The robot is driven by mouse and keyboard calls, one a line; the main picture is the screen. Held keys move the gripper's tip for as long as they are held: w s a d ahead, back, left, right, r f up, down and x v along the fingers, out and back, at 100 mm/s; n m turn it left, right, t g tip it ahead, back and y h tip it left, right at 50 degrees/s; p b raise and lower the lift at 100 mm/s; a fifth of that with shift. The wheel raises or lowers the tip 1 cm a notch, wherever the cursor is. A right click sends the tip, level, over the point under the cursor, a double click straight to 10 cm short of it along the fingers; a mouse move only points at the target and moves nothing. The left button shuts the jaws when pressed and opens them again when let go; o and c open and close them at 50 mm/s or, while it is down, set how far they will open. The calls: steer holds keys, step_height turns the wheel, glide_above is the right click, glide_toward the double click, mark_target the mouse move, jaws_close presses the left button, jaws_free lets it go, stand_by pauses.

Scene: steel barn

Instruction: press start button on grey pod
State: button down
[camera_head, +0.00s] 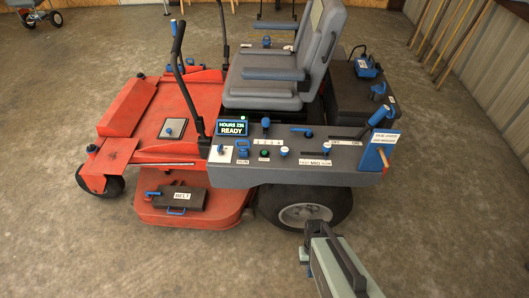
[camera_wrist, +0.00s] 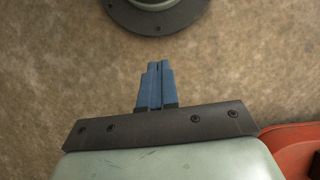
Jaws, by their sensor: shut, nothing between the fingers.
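The grey pod (camera_head: 340,178) is the long console on the near side of an orange riding mower. A green round button (camera_head: 264,154) sits on its face, left of the middle; its label is too small to read, so I cannot tell if it is the start button. A lit display above reads "HOURS" and "READY" (camera_head: 232,128). My gripper's blue fingers (camera_wrist: 155,86) are together and empty over bare ground in the wrist view. In the head view my arm end is at the bottom, below and right of the pod, apart from it.
The pod also carries blue knobs (camera_head: 284,151), a slider marked MID (camera_head: 315,162) and an upright blue lever (camera_head: 380,116) at its right end. A dark wheel (camera_head: 310,212) is below the pod. A belt cover (camera_head: 178,198) lies on the orange deck. Ground at lower left is clear.

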steer(key=w+a+r+t, duration=0.1)
steer(key=w+a+r, duration=0.15)
steer(key=w, duration=0.35)
steer(key=w+a+r+t, duration=0.1)
steer(key=w+r, duration=0.3)
steer(key=w, duration=0.2)
step_height(320, 180, up, 25)
steer(key=m+t+y, duration=0.6)
steer(key=m+t, duration=0.4)
steer(key=m, duration=0.7)
glide_above(266, 153)
steer(key=shift+a+r+m+y, duration=0.1)
steer(key=shift+r+m+y, duration=0.05)
steer(key=shift+m, duration=0.5)
steer(key=shift+r+m+y, duration=0.1)
steer(key=shift+m+y, duration=0.05)
steer(key=shift+m, duration=0.5)
steer(key=shift+f, duration=4.4)
